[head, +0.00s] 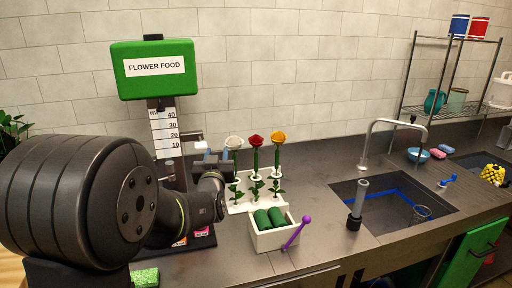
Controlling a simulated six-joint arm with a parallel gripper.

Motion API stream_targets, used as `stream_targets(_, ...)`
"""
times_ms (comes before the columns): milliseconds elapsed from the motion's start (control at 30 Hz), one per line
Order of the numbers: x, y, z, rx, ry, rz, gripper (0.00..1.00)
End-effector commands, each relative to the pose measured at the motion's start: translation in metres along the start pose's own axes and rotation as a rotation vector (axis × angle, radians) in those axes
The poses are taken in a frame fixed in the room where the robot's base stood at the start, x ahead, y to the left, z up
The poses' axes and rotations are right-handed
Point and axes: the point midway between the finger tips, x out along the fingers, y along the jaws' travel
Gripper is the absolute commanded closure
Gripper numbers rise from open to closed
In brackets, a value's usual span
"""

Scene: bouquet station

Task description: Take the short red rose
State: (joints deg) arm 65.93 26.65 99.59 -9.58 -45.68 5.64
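A red rose (256,141) stands upright in the middle of a white holder (241,207), its green stem and leaves showing below the bloom. Only one red rose shows. My gripper (207,158) is at the end of my arm, left of the white rose and apart from the red one. Its fingers are small and partly hidden here, so I cannot tell whether they are open or shut.
A white box (270,239) with green rolls and a purple-handled tool (298,233) stand in front of the holder. A green flower food dispenser (155,85) stands behind my arm. A sink (393,213) with a faucet (370,140) is at right. Counter between holder and sink is clear.

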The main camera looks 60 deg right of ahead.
Motion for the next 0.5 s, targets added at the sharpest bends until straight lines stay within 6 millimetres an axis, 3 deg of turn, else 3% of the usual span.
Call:
stream_targets(33,-0.010,0.027,0.015,0.001,-0.034,0.017,0.64)
stream_targets(200,-0.037,0.083,0.051,0.019,-0.117,0.053,0.64)
stream_targets(367,-0.050,0.104,0.066,0.031,-0.155,0.066,0.64)
stream_targets(500,-0.037,0.107,0.070,0.034,-0.159,0.067,0.64)
